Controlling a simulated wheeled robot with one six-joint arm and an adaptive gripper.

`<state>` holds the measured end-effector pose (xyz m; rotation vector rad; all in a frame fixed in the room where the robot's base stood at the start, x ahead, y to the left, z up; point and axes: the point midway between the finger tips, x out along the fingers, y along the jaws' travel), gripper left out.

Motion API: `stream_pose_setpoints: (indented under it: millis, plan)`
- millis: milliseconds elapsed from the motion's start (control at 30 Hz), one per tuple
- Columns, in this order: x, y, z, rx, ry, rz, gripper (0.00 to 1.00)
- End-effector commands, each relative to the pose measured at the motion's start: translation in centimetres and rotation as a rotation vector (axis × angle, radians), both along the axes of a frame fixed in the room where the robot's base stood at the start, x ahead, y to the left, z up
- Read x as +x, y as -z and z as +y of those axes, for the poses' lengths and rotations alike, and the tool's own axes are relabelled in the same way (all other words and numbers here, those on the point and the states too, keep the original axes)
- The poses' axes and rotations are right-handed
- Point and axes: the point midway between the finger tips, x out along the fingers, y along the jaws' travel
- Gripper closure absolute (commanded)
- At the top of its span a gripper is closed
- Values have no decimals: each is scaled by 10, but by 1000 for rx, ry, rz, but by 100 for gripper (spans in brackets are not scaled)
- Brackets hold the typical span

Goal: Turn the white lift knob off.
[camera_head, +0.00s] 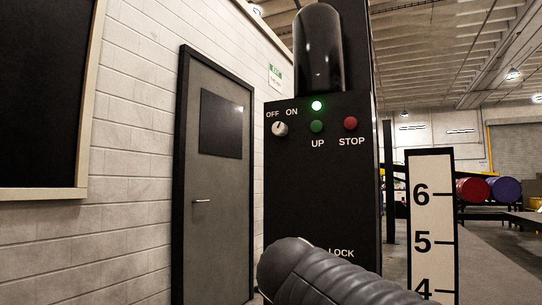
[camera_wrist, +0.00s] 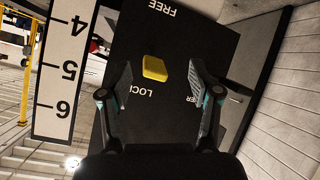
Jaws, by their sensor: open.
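The white lift knob (camera_head: 280,129) is small and round, on the black control panel (camera_head: 310,200) below the words OFF and ON. Its exact pointing direction is too small to tell. A green lamp (camera_head: 316,105) beside the ON label is lit. In the wrist view my gripper (camera_wrist: 160,72) is open and empty, its two fingers spread in front of the panel's lower part. The panel appears upside down there, with the words LOCK and FREE and a yellow block (camera_wrist: 154,68) between the fingers. The white knob is not visible in the wrist view.
A green UP button (camera_head: 316,126) and a red STOP button (camera_head: 351,123) sit right of the knob. A black cylinder (camera_head: 318,50) stands above the panel. A numbered white scale (camera_head: 432,220) stands to the right. A grey door (camera_head: 215,190) is at left.

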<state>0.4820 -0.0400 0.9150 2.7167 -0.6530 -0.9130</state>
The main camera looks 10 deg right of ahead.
Motion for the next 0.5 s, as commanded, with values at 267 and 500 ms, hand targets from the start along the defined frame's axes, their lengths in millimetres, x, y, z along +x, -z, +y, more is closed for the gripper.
stream_pose_setpoints:
  millis: [267, 500]
  plan:
    - [94, -170, 51, -121, 102, -517, 37]
    - [113, -271, 106, -128, 123, -910, 37]
